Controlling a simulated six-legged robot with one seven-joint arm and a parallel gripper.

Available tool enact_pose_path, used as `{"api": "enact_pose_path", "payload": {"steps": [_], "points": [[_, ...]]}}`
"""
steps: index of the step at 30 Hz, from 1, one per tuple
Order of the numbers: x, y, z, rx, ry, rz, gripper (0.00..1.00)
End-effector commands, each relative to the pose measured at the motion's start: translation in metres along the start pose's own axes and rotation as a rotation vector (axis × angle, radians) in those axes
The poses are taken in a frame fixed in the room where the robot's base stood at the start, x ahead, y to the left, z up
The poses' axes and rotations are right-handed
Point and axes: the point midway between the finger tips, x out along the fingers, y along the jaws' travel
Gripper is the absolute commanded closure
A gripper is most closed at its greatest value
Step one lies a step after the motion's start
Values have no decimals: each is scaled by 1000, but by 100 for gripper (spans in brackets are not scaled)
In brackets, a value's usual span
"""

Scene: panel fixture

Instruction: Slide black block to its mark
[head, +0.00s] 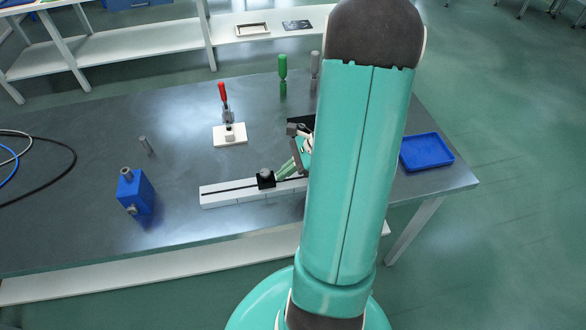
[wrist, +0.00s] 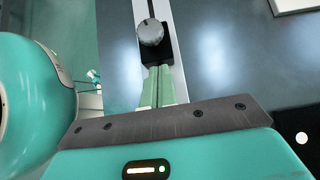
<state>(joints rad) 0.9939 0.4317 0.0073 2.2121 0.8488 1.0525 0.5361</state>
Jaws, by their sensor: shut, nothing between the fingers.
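The black block (head: 266,180) with a round grey knob on top sits on a white slotted rail (head: 228,194) on the table. In the wrist view the block (wrist: 157,52) shows beneath its knob (wrist: 150,31), with the rail's dark slot running beyond it. My gripper (head: 281,173) has pale green fingers, shut and empty. Their tips are at the block's right side in the head view, touching it or very close; I cannot tell which. In the wrist view the fingers (wrist: 158,86) lie along the rail. My arm hides the rail's right end. I cannot make out the mark.
A red-handled clamp on a white base (head: 230,135) stands behind the rail. A blue tray (head: 427,151) is at the right. The table (head: 190,166) around the rail's left end is clear.

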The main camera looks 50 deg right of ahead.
Motion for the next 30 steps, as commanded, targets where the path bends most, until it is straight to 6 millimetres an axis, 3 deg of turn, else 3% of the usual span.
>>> {"api": "enact_pose_path", "payload": {"steps": [15, 30], "points": [[11, 0, 11, -1, 0, 0, 100], [8, -1, 8, -1, -1, 0, 100]]}}
